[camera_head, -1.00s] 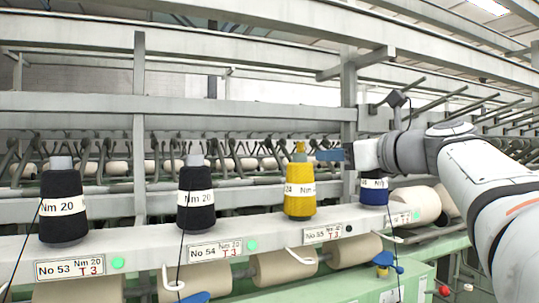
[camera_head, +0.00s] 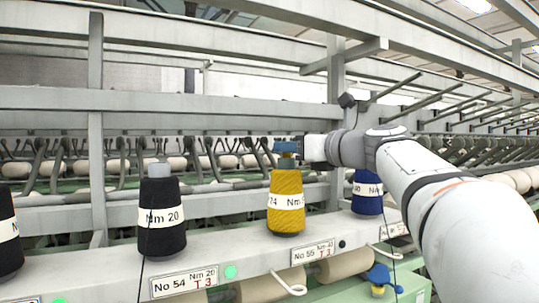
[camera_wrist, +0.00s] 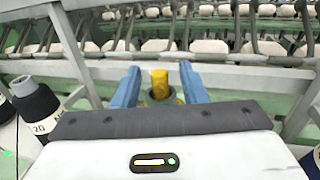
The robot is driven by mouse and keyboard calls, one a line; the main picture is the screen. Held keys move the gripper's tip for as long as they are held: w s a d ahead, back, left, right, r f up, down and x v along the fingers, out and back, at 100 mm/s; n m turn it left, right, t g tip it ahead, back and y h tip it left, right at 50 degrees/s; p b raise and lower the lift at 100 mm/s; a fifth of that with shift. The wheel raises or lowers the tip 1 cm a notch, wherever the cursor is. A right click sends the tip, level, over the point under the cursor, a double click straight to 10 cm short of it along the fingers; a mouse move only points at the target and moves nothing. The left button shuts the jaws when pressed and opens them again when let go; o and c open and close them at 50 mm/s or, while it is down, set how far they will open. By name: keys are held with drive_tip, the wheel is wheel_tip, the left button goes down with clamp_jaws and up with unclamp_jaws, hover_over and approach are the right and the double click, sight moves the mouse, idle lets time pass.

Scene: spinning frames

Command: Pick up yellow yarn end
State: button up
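The yellow yarn cone (camera_head: 286,205) stands upright on the pale machine rail, with a white label band around it. My gripper (camera_head: 285,148) is at the cone's top in the head view, where its blue fingers cover most of the tip. In the wrist view the yellow yarn end (camera_wrist: 159,80) stands up from the cone top, between the two blue fingers of my gripper (camera_wrist: 159,88). The fingers are open, with a visible gap on each side of the yellow end. The lower cone is hidden behind my gripper body in the wrist view.
A black cone (camera_head: 161,220) stands to the left and a blue cone (camera_head: 367,195) close on the right, partly behind my arm. Another black cone (camera_head: 9,240) is at the left edge. Grey beams (camera_head: 200,122) run behind. A white hook (camera_head: 290,285) projects in front.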

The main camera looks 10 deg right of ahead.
drive_tip(key=shift+x, duration=1.05)
drive_tip(key=shift+s, duration=0.1)
clamp_jaws()
